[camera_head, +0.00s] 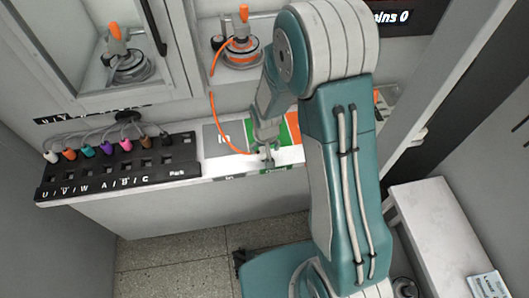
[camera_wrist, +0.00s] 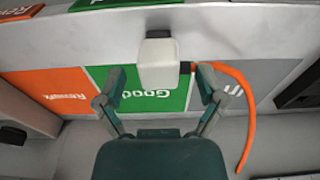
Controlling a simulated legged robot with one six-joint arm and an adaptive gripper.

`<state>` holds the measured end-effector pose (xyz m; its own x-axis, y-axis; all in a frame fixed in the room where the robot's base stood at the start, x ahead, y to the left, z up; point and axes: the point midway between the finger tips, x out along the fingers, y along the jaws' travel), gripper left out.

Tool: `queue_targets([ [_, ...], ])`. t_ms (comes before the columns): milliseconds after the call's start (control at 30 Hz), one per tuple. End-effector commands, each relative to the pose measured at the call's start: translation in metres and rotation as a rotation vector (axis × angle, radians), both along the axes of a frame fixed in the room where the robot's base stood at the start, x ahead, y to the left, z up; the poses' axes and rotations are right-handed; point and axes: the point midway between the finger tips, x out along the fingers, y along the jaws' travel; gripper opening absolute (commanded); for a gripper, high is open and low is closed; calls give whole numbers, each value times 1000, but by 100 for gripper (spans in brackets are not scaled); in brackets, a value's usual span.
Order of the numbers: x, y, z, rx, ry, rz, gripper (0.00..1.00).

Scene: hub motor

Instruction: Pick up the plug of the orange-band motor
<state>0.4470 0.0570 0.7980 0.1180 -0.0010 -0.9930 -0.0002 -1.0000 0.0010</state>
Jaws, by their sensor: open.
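The orange-band motor (camera_head: 241,52) stands in the right bay at the back, with an orange upright part. Its orange cable (camera_head: 215,115) curves down to the counter by my gripper (camera_head: 266,155). In the wrist view, a white block-shaped plug (camera_wrist: 158,63) lies ahead, with the orange cable (camera_wrist: 247,110) meeting a dark end at its right side. My gripper (camera_wrist: 158,75) is open, one finger on each side of the plug, with gaps visible. Whether the plug touches the counter is unclear. In the head view my gripper hides the plug.
A black socket panel (camera_head: 120,170) with several coloured plugs (camera_head: 105,148) stands on the left. Another motor (camera_head: 128,62) sits behind a framed window. Grey, green "Good" (camera_wrist: 146,88) and orange "Rework" (camera_wrist: 55,92) zones mark the counter. A white side bench (camera_head: 440,235) is at right.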

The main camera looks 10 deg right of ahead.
Motion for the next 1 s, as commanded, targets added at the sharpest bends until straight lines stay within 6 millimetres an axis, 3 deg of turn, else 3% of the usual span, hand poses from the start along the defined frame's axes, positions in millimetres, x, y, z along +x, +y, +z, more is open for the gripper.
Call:
queue_targets([
  [300, 1, 0, -6, 0, -2, 0, 89],
  [500, 1, 0, -6, 0, -1, 0, 0],
  [1000, 2, 0, 2, 0, -3, 0, 0],
])
